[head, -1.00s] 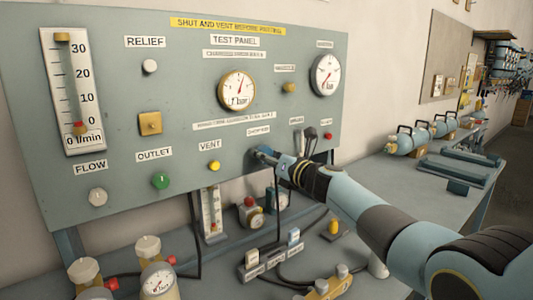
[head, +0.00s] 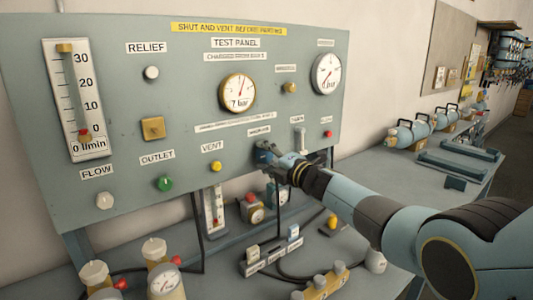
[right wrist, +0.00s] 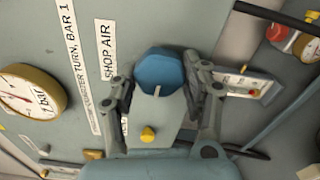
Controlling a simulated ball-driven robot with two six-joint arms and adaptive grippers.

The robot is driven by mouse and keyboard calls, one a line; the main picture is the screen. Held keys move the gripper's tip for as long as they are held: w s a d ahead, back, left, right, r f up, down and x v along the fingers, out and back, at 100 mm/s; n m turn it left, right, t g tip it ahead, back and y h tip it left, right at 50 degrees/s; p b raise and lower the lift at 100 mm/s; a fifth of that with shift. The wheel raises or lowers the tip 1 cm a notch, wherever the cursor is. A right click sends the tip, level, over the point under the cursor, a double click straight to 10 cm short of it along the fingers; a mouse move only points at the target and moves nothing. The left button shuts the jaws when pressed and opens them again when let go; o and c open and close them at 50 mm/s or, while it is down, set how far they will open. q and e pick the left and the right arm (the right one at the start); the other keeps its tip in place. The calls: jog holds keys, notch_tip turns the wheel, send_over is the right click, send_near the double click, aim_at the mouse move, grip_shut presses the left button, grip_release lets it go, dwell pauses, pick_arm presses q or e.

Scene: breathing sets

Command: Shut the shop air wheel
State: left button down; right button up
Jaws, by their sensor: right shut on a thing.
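The shop air wheel is a blue knob (right wrist: 160,68) on the grey panel, with the SHOP AIR label (right wrist: 106,55) beside it in the right wrist view. My right gripper (right wrist: 162,82) is shut on it, one finger on each side. In the head view my right gripper (head: 267,153) is at the panel's lower right and mostly hides the wheel. A round brass-rimmed gauge (head: 238,93) above it reads about 7 bar and also shows in the right wrist view (right wrist: 28,92). My left gripper is in neither view.
The test panel (head: 110,100) also carries a yellow vent knob (head: 215,167), a green outlet knob (head: 165,184) and a grey lever (head: 300,139) just right of my gripper. Bottles, a small gauge (head: 164,281) and hoses crowd the bench below. The bench at right is clearer.

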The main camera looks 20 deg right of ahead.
jog(key=m+p, duration=0.2)
jog(key=m, duration=0.4)
jog(key=shift+s, duration=0.1)
jog(key=m+p, duration=0.1)
jog(key=m, duration=0.3)
jog(key=shift+m, duration=0.3)
dwell(0.3)
